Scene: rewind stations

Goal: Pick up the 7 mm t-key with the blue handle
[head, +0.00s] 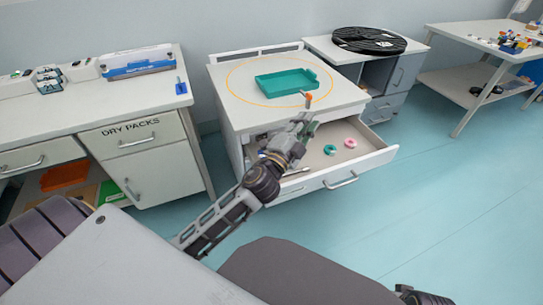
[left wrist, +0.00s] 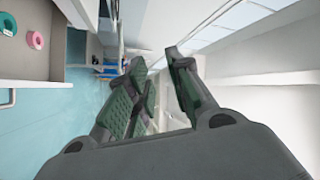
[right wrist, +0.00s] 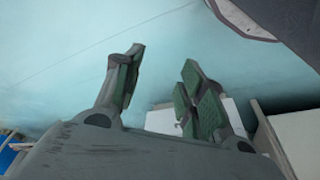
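A small blue-handled tool (head: 180,87), which looks like the t-key, is at the right front corner of the left bench. Its size marking cannot be read. My left gripper (head: 304,122) is over the open drawer by the middle cabinet's front edge, well to the right of the blue handle. In the left wrist view its fingers (left wrist: 155,60) stand apart with nothing seen between them. My right gripper's fingers (right wrist: 163,60) are apart and empty above the floor in the right wrist view. A small orange-handled piece (head: 307,97) is at the cabinet top's edge, just beyond my left gripper.
The middle cabinet's drawer (head: 376,160) is pulled out and holds a teal ring (head: 330,150), a pink ring (head: 350,143) and a metal tool. A teal tray (head: 262,87) sits on top in an orange circle. A black reel (head: 369,40) lies on the right cabinet.

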